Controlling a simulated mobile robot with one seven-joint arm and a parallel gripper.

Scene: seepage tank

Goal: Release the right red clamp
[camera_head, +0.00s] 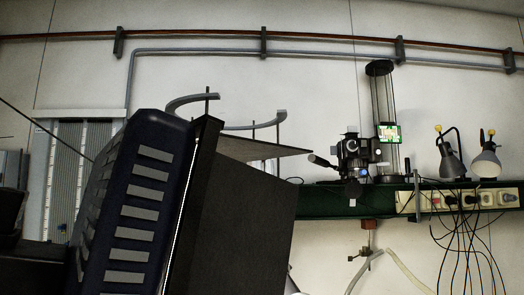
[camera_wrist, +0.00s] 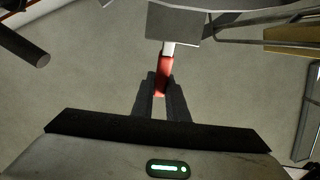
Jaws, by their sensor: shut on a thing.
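In the wrist view, the red clamp (camera_wrist: 163,70) shows as a narrow red handle with a pale metal end. The metal end meets the underside of a grey block (camera_wrist: 173,24). My gripper (camera_wrist: 162,80) is shut on the red handle, with one dark finger on each side of its lower part. Part of the handle is hidden between the fingers. I cannot make out the clamp or my gripper in the head view.
In the head view, a large dark panel (camera_head: 245,225) blocks the lower middle. A green shelf (camera_head: 330,203) on the right carries a microscope-like device (camera_head: 355,157) and lamps (camera_head: 486,163). Loose cables (camera_head: 465,235) hang below. A dark cylinder (camera_wrist: 25,47) shows left in the wrist view.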

